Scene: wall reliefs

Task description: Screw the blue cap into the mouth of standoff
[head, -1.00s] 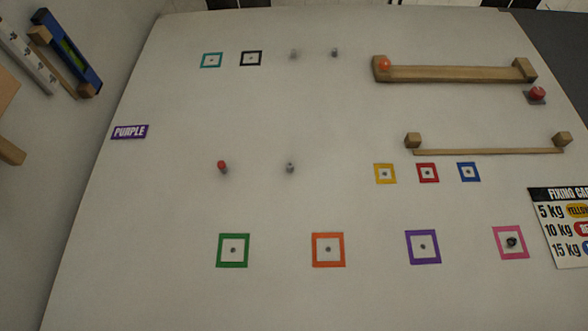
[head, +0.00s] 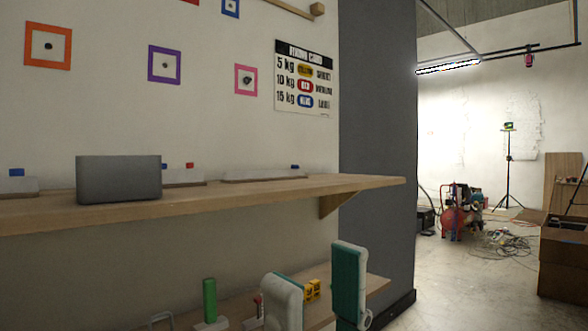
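Small blue caps sit on the upper shelf: one at the left end (head: 17,172), one at the right (head: 295,167), and a blue piece beside the grey box. I cannot tell which is the task's cap. The bare standoffs seen earlier on the wall are out of view. My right gripper (head: 316,264) is at the bottom, below the upper shelf. Its two teal and white fingers stand apart, with nothing seen held. My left gripper is not in view.
A wooden upper shelf (head: 230,195) carries a grey box (head: 119,179) and a red cap (head: 190,165). A weight chart (head: 304,78) hangs on the wall. Open floor lies right, past a grey wall end.

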